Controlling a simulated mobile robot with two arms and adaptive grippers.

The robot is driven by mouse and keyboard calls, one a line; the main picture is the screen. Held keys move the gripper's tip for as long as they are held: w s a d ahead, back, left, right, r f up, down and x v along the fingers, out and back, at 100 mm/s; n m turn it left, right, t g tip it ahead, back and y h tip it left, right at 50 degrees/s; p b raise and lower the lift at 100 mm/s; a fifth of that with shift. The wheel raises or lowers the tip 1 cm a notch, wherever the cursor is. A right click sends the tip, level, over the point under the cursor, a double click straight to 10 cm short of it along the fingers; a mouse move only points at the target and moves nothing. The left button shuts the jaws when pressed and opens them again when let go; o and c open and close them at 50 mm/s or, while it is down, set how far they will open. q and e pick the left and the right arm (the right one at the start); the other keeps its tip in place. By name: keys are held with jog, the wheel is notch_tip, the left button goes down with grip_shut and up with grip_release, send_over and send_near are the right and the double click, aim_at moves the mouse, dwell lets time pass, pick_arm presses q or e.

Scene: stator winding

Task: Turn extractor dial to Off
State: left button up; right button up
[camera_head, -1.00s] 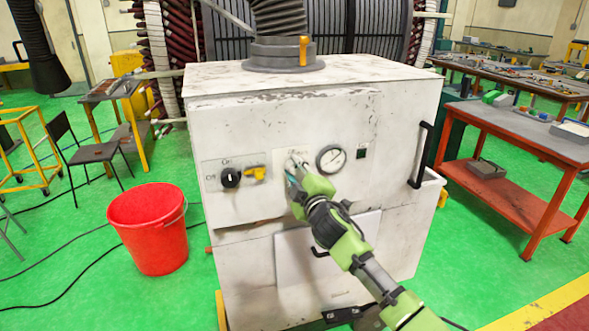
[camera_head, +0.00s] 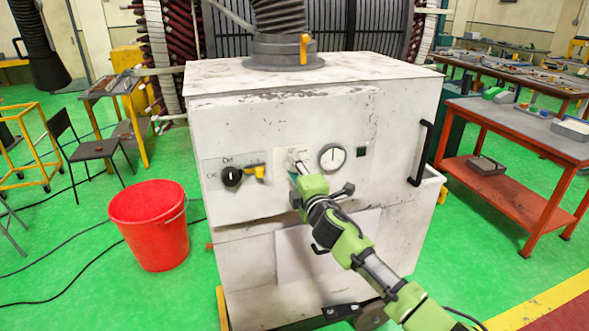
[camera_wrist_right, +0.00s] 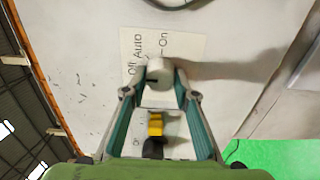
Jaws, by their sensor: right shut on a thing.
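The extractor dial (camera_wrist_right: 160,72) is a pale round knob on a white label with Off, Auto and On, seen in the right wrist view. My right gripper (camera_wrist_right: 158,95) has its two teal-lined fingers on either side of the dial and is shut on it. A short dark mark shows on the dial; which label it points to I cannot tell. In the head view my right gripper (camera_head: 298,173) reaches the front of the white extractor cabinet (camera_head: 240,122) and mostly hides the dial. My left gripper is not in view.
Left of the dial are a black rotary knob (camera_head: 232,176) and a yellow lever (camera_head: 257,172); right of it is a round gauge (camera_head: 332,157). A black handle (camera_head: 421,153) stands out at the cabinet's right. A red bucket (camera_head: 150,228) stands on the floor at left.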

jog(key=o, duration=1.1)
jog(key=v, duration=1.2)
jog(key=shift+f, duration=0.1)
